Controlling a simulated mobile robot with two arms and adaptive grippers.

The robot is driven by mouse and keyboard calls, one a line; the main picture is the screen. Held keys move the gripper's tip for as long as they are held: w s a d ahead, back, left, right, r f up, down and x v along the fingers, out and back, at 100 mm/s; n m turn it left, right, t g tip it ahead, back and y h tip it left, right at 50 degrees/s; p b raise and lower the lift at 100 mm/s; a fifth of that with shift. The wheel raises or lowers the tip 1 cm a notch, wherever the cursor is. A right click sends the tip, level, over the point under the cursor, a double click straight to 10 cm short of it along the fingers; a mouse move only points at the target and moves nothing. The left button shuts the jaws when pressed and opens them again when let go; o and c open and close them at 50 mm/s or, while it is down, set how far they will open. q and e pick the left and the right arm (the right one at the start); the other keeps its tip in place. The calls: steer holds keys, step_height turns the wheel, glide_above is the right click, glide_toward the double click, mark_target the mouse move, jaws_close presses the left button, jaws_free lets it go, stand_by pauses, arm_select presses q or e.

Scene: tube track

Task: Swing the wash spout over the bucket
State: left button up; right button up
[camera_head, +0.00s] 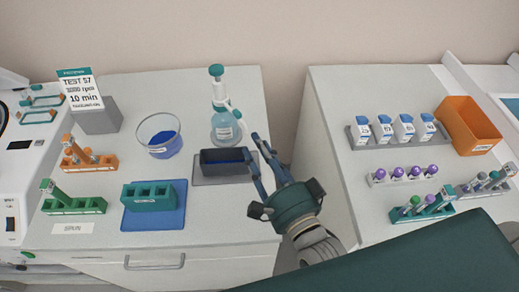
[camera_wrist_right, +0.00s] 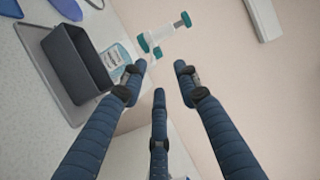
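My right gripper (camera_head: 253,147) is right of the box, fingers spread and empty (camera_wrist_right: 158,75). My left gripper is not in view.
A glass bowl with blue contents (camera_head: 160,139) and a teal rack on a blue mat (camera_head: 128,222) are left of the box. Orange (camera_head: 92,164) and green (camera_head: 72,207) racks stand further left. A gap separates the right bench, which holds several bottles, tubes and an orange bin (camera_head: 468,125).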

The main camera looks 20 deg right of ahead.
mark_target(235, 116)
steer(key=shift+s, duration=0.15)
steer(key=shift+d+f, duration=0.15)
steer(key=shift+f, duration=0.1)
steer(key=c, duration=0.6)
steer(key=shift+n+g+y, duration=0.3)
steer(key=shift+n+y, duration=0.1)
steer(key=shift+y, duration=0.2)
steer(key=d+f+b, duration=0.2)
steer(key=f+b, duration=0.1)
steer(key=shift+d+f, duration=0.1)
steer(key=shift+d, duration=0.2)
jaws_close()
steer(key=w+d+f+n+g+y+b, duration=0.1)
steer(key=w+d+n+y+b, duration=0.25)
steer(key=d+b, duration=0.5)
steer(key=w+a+r+g+y+p, duration=0.1)
steer(key=w+a+r+g+y, duration=0.1)
steer(key=w+r+y, duration=0.3)
steer(key=w+a+h+p, duration=0.2)
steer(key=w+a+p, duration=0.1)
steer(key=a+p, duration=0.3)
steer(key=shift+w+a+n, duration=0.35)
steer(key=shift+w+a, duration=0.05)
steer(key=shift+a, duration=0.35)
